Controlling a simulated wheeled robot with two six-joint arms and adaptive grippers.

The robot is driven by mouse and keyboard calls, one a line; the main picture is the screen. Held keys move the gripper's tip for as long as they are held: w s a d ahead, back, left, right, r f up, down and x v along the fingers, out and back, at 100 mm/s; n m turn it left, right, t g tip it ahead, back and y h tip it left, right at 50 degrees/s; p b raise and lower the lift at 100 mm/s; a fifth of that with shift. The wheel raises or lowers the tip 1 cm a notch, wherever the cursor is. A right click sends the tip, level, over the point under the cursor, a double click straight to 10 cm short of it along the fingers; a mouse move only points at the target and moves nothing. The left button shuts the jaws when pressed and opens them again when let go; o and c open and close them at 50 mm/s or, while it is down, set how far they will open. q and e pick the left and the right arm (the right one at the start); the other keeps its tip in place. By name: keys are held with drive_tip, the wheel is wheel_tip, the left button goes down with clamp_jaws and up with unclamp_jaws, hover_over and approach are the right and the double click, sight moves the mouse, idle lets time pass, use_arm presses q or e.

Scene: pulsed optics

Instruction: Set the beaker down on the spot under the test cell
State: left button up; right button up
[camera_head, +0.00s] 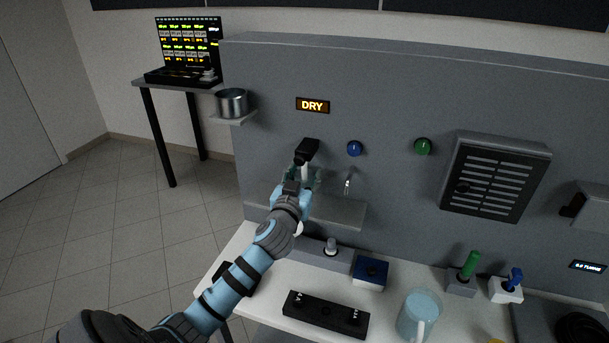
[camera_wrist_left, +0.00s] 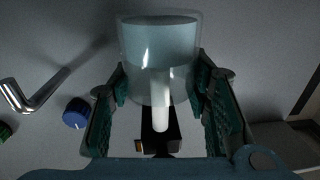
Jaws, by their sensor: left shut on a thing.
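My left gripper (camera_head: 303,180) is in front of the grey wall panel, close below the black test cell (camera_head: 308,149). In the left wrist view, its green-padded fingers (camera_wrist_left: 158,100) are shut on the sides of a clear beaker (camera_wrist_left: 186,72) with blue-grey liquid inside. The test cell also shows there as a black block (camera_wrist_left: 165,140) with a white rod overlapping the beaker; I cannot tell whether the rod is inside it. In the head view the gripper mostly hides the beaker. A grey shelf (camera_head: 345,214) lies below; the spot is not clearly visible. My right gripper is not in view.
A thin metal spout (camera_head: 347,184) is just right of the gripper. A blue knob (camera_head: 354,148), a green knob (camera_head: 423,146) and a lit DRY sign (camera_head: 312,105) are on the panel. The white bench holds a blue jug (camera_head: 420,314) and a black bar (camera_head: 325,314).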

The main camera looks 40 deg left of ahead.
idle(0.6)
use_arm(q)
drive_tip(key=shift+f+b, duration=1.35)
drive_tip(key=shift+f, duration=0.1)
drive_tip(key=shift+f+b, duration=0.3)
drive_tip(key=shift+b, duration=0.05)
drive_tip(key=o, duration=1.2)
drive_tip(key=shift+s, duration=0.1)
drive_tip(key=shift+s+d, duration=0.2)
drive_tip(key=shift+s, duration=0.15)
drive_tip(key=v, duration=1.1)
drive_tip(key=shift+s, duration=0.1)
